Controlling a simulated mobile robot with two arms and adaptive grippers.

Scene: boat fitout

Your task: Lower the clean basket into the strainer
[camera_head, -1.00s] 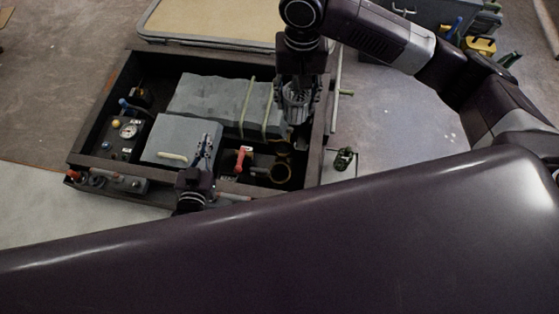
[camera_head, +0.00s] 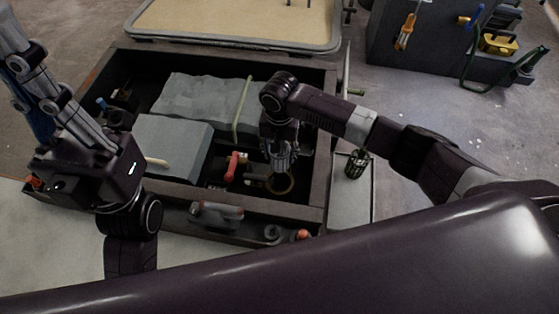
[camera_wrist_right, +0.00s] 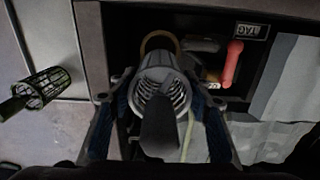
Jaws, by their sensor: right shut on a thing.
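My right gripper (camera_head: 281,160) is shut on the clean basket, pointing down inside the right part of the open compartment. In the right wrist view the pale grey slotted basket (camera_wrist_right: 160,92) sits between the fingers, with a dark upright part in front of it. The strainer shows as a round brass-coloured ring (camera_head: 281,184) just below the gripper; it also shows in the right wrist view (camera_wrist_right: 158,40), partly behind the basket. I cannot tell whether the basket touches the ring. My left gripper (camera_head: 45,95) is raised at the far left, close to the camera; its opening is unclear.
A red-handled valve (camera_head: 233,165) stands just left of the ring. Grey boxes (camera_head: 170,145) fill the left and middle. A second, dark mesh basket (camera_head: 357,163) stands on a pale surface outside the right wall (camera_head: 322,140).

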